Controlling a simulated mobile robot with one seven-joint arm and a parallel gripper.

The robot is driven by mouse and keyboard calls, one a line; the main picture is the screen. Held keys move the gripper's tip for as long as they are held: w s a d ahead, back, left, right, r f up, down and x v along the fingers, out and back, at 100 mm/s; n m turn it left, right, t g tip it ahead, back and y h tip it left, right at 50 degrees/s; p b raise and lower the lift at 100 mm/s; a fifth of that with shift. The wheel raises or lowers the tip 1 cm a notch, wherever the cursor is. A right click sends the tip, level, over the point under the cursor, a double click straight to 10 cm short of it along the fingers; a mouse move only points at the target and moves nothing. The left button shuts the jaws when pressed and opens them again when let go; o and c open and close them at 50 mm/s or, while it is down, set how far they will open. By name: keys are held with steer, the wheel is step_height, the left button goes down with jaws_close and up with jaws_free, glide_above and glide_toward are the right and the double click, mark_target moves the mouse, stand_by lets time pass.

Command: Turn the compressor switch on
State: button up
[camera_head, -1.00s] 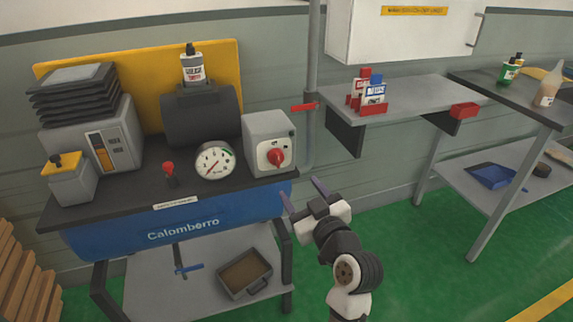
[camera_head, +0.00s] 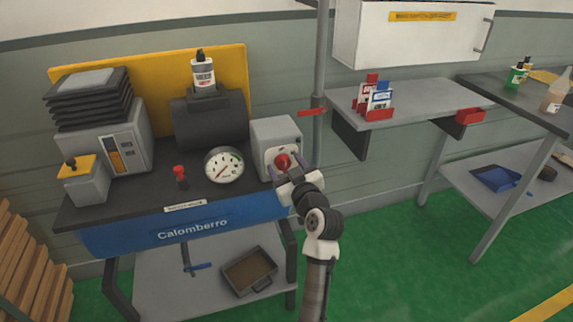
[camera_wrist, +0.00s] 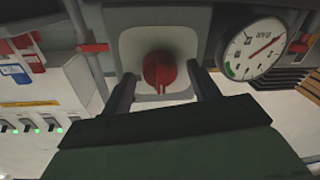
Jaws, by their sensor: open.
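The compressor switch is a red rotary knob (camera_head: 283,162) on the light front plate of a grey box (camera_head: 274,134), at the right end of the blue Calomberro compressor (camera_head: 190,235). In the wrist view the red knob (camera_wrist: 159,70) sits in the middle of its plate. My gripper (camera_head: 287,172) is right in front of the knob. In the wrist view its two dark fingers (camera_wrist: 160,90) stand apart, one on each side of the knob. The gripper is open, and I cannot tell whether a finger touches the knob. The head view shows the knob partly covered by my gripper.
A round pressure gauge (camera_head: 223,165) is left of the switch box, with a small red-topped valve (camera_head: 180,176) beyond it. A red lever (camera_head: 312,112) on the vertical pipe is close on the right. A grey shelf (camera_head: 420,103) is farther right.

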steer(key=shift+c, duration=0.2)
steer(key=c, duration=0.9)
steer(key=shift+m, duration=0.3)
steer(key=m, duration=0.5)
steer(key=shift+m, duration=0.3)
steer(key=m+t+p, duration=0.1)
steer(key=m+p, duration=0.1)
steer(key=m, duration=0.4)
steer(key=shift+d+f, duration=0.1)
steer(key=o, duration=0.9)
